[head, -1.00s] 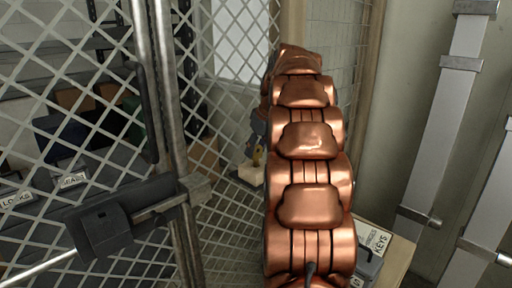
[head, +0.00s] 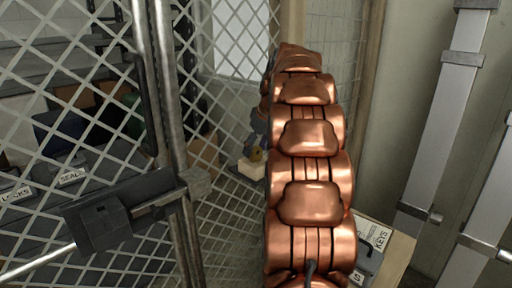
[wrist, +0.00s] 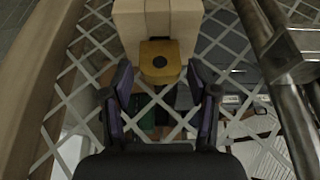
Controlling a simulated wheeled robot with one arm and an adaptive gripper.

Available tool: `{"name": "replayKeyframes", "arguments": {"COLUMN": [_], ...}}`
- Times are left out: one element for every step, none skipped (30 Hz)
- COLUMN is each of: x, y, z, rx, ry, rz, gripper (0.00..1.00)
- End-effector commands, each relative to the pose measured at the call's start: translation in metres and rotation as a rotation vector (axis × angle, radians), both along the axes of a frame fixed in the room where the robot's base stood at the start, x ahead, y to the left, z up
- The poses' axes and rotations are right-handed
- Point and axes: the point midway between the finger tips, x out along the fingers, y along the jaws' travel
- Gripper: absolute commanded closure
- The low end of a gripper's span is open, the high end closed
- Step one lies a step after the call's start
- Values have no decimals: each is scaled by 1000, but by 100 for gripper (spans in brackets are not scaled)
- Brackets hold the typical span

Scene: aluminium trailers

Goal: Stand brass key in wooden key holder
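The wooden key holder (head: 251,169) is a small pale block beyond the mesh, left of my copper arm. In the wrist view the holder (wrist: 158,24) is at the top centre. The brass key (wrist: 159,62) shows its yellow head with a dark round hole, right against the holder; how deep it sits in the block is hidden. In the head view the key (head: 257,154) is a small yellow patch above the block. My gripper (wrist: 162,78) has its two dark fingers spread on either side of the key head, with gaps on both sides. In the head view my arm partly hides it.
A mesh gate with a metal post and a dark latch (head: 105,222) stands at left. Bins labelled locks and seals lie behind the mesh. A box labelled keys (head: 376,238) sits on a bench at lower right. A wooden post rises behind my arm.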

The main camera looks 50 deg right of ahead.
Motion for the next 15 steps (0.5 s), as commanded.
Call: {"name": "replayKeyframes", "arguments": {"x": [0,0,0,0,0,0,0,0,0,0,0,0,-1,-1,-3], "y": [0,0,0,0,0,0,0,0,0,0,0,0,0,0,0], "z": [0,0,0,0,0,0,0,0,0,0,0,2,3,5,8], "rx": [0,0,0,0,0,0,0,0,0,0,0,0,-1,-1,-2], "ry": [0,0,0,0,0,0,0,0,0,0,0,0,-1,-1,-2], "rz": [0,0,0,0,0,0,0,0,0,0,0,0,1,1,0], "gripper": [32,30,30,30,30,30,30,30,30,30,30,30,30,30,30]}}
